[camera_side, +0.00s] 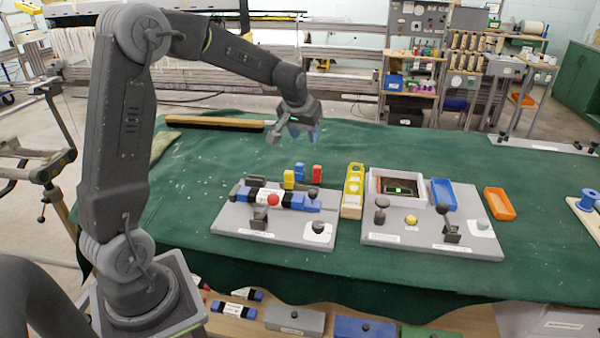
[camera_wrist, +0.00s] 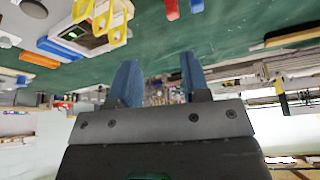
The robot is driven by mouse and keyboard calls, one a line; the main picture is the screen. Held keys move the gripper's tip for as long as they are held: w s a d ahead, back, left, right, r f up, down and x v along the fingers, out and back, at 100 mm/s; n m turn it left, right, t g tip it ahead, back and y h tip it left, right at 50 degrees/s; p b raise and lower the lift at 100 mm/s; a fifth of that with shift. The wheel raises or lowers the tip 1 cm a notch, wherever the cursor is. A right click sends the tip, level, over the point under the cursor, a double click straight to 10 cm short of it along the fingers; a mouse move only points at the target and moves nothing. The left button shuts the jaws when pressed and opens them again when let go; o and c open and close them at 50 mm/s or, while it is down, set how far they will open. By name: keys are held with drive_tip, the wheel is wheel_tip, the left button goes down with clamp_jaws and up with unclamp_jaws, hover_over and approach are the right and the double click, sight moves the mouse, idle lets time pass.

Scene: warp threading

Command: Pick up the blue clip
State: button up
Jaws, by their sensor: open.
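The blue clip (camera_side: 300,172) stands on the green cloth, between a yellow clip (camera_side: 289,179) and a red clip (camera_side: 317,173). In the wrist view, a blue piece (camera_wrist: 196,5) and a red piece (camera_wrist: 172,9) show at the top edge, cut off by the frame. My gripper (camera_side: 304,137) is up in the air above and behind the clips, apart from them. In the wrist view its two blue fingers (camera_wrist: 158,65) are spread with nothing between them.
A grey board (camera_side: 230,217) with blue-black parts and a red knob stands just in front of the clips. A yellow holder (camera_side: 352,190), a second grey board (camera_side: 380,238) and an orange tray (camera_side: 499,204) are to the right. A brush (camera_side: 215,123) lies behind.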

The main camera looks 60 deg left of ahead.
drive_tip(key=n, duration=0.2)
approach(300, 164)
drive_tip(key=shift+g, duration=0.4)
drive_tip(key=x, duration=0.6)
drive_tip(key=shift+w+d+f, duration=0.25)
drive_tip(key=shift+d+f, duration=0.05)
drive_tip(key=shift+f, duration=0.1)
drive_tip(key=shift+y, duration=0.3)
drive_tip(key=shift+a+x, duration=0.15)
drive_tip(key=shift+x, duration=1.3)
drive_tip(key=shift+a+x, duration=0.1)
drive_tip(key=shift+x, duration=1.4)
drive_tip(key=shift+w+r, duration=0.1)
drive_tip(key=c, duration=0.7)
